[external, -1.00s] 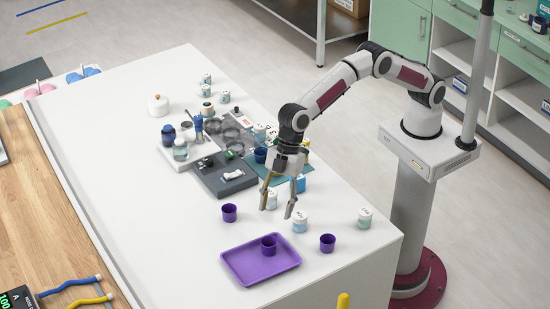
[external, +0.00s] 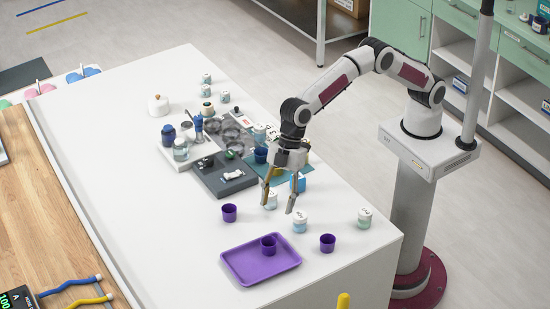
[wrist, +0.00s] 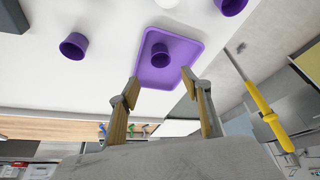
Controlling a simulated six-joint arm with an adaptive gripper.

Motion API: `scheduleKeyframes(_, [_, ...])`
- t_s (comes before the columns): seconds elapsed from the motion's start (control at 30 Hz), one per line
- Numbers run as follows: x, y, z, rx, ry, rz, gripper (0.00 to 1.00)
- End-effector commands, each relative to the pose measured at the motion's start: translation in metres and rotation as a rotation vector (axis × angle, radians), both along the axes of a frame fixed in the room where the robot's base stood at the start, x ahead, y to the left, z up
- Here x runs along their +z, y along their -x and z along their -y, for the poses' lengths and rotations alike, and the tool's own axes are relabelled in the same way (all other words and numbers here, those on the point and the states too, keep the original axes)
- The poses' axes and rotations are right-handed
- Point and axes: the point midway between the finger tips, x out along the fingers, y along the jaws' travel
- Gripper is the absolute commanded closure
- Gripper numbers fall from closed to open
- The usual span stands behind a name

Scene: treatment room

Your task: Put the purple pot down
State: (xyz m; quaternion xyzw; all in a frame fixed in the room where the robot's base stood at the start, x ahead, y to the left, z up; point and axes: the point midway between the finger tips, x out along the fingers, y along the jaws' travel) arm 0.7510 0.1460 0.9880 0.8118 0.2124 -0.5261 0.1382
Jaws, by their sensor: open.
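A purple pot (external: 268,245) stands upright on a purple tray (external: 248,274) at the near end of the white table. In the wrist view the same pot (wrist: 159,54) sits on the tray (wrist: 175,76), lined up between my fingers but beyond them. My gripper (external: 278,208) is open and empty, above the table and apart from the pot. In the wrist view my gripper (wrist: 160,86) shows its two tan fingers spread. Two more purple pots stand on the bare table, one left of the tray (external: 229,212) and one to its right (external: 327,243).
White-lidded jars stand close by, one behind the tray (external: 300,224) and one at the right (external: 364,218). Another jar (external: 270,200) is beside my fingers. A dark grey tray (external: 225,178) and several bottles are farther back. The table's left side is clear.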

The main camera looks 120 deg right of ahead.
Motion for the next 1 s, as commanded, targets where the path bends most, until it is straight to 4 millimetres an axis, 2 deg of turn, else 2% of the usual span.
scheduleKeyframes(0.17, [0.029,0.017,0.01,-0.024,0.0,0.006,0.52])
scheduleKeyframes(0.47, [0.081,0.063,0.032,-0.083,-0.001,0.01,0.52])
scheduleKeyframes(0.7, [0.117,0.105,0.049,-0.128,-0.002,0.015,0.52])
scheduleKeyframes(1.0, [0.151,0.164,0.07,-0.188,-0.002,0.021,0.52])
